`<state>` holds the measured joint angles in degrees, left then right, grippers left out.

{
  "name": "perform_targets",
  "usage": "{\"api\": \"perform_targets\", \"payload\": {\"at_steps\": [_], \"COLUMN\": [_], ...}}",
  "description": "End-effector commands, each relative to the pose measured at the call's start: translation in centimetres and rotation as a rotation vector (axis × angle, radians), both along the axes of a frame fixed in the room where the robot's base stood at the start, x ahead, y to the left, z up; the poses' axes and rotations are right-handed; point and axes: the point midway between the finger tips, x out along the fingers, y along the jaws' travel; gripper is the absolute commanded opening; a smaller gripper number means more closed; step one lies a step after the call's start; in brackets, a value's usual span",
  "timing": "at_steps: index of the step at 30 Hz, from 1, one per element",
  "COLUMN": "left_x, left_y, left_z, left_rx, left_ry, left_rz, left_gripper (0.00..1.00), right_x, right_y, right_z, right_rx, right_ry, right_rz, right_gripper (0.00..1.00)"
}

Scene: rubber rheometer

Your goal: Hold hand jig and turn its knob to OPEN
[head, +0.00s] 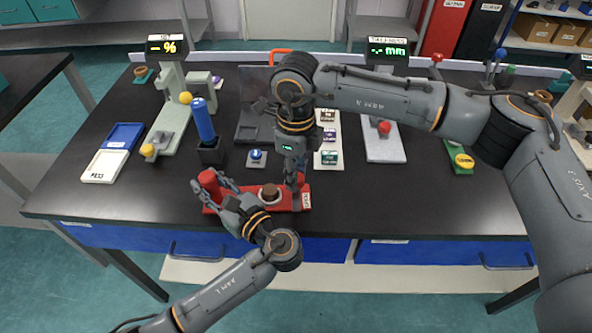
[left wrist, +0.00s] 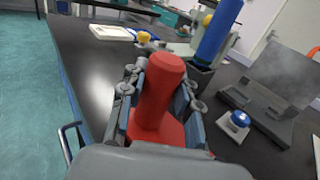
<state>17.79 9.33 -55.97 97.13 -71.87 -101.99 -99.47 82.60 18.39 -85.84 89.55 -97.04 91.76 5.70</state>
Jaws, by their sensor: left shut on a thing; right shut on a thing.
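The red hand jig (head: 283,206) lies on the black bench near its front edge. Its upright red handle (head: 208,182) is at the left end and fills the middle of the left wrist view (left wrist: 160,85). My left gripper (head: 218,185) is shut around this handle, a finger on each side. A brown round piece (head: 269,191) sits on the jig's middle. My right gripper (head: 298,180) reaches straight down over the jig's right end, shut on what seems to be the knob. The gripper hides the knob, so I cannot read its position.
A blue cylinder in a dark holder (head: 211,153) stands just behind the handle. A blue button (head: 256,154) and a grey panel stand (head: 254,118) are behind the jig. White and blue trays (head: 104,166) lie left. The bench front right is clear.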

Motion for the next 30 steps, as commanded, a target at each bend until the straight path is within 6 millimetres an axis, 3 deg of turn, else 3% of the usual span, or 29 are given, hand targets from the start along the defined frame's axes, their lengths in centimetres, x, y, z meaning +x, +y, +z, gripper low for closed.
{"api": "perform_targets", "payload": {"at_steps": [19, 20, 23, 30], "left_x": [0.00, -0.01, -0.01, -0.01], "left_y": [-0.03, -0.04, -0.04, -0.03], "left_z": [-0.07, -0.07, -0.07, -0.07], "left_rx": [0.000, 0.000, -0.001, -0.001], "left_ry": [0.003, 0.003, 0.002, 0.002], "left_rz": [-0.001, -0.001, -0.001, -0.001], "left_gripper": [0.00, 0.00, 0.00, 0.00], "right_x": [-0.04, -0.05, -0.04, -0.01], "right_y": [0.05, 0.06, 0.05, 0.02], "right_z": [0.02, 0.02, 0.02, 0.01], "right_rx": [0.001, 0.001, 0.001, 0.000], "right_ry": [0.000, 0.000, 0.000, 0.000], "right_rz": [0.056, 0.055, 0.055, 0.053], "right_gripper": [0.01, 0.35, 0.55, 0.56]}}
